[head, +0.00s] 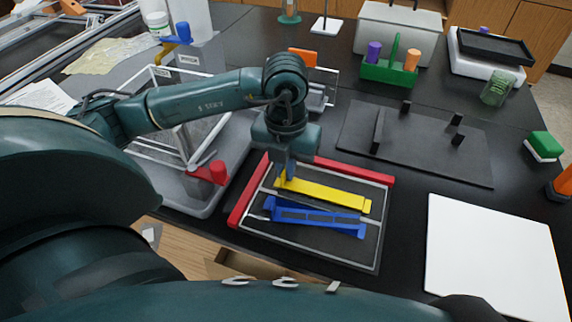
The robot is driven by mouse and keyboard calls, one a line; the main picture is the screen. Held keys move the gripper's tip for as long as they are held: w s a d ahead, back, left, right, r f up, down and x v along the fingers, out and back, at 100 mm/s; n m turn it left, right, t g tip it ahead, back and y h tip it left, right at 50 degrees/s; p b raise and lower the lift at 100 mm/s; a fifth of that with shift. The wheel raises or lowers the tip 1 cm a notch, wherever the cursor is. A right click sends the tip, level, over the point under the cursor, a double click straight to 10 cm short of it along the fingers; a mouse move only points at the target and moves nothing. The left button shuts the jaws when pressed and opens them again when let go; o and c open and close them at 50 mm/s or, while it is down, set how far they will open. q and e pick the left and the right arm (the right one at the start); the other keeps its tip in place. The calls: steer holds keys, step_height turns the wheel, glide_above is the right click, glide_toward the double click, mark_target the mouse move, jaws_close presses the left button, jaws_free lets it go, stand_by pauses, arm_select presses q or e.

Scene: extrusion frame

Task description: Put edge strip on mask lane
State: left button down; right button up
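A yellow strip (325,194) lies lengthwise across a dark panel (362,250) with a thin pale outline. A blue slotted strip (315,216) lies in front of it, roughly parallel. Red bars (248,192) edge the panel's left and back sides. My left gripper (289,176) points down at the yellow strip's left end. Its fingertips are small and partly hidden, so I cannot tell whether they grip the strip. No label shows which part is the edge strip or the mask lane. My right gripper is not in view.
A white board (492,255) lies at right. A dark plate with upright posts (455,157) is behind it. A green caddy (388,72) and a grey box (398,30) stand at the back. A clear-walled frame in a grey tray (190,196) is at left, near my arm.

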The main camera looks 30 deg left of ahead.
arm_select(q)
steer(key=shift+f, duration=0.25)
steer(key=c, duration=1.6)
jaws_free()
steer(key=shift+r, duration=0.1)
step_height(320, 180, up, 12)
steer(key=shift+r, duration=0.2)
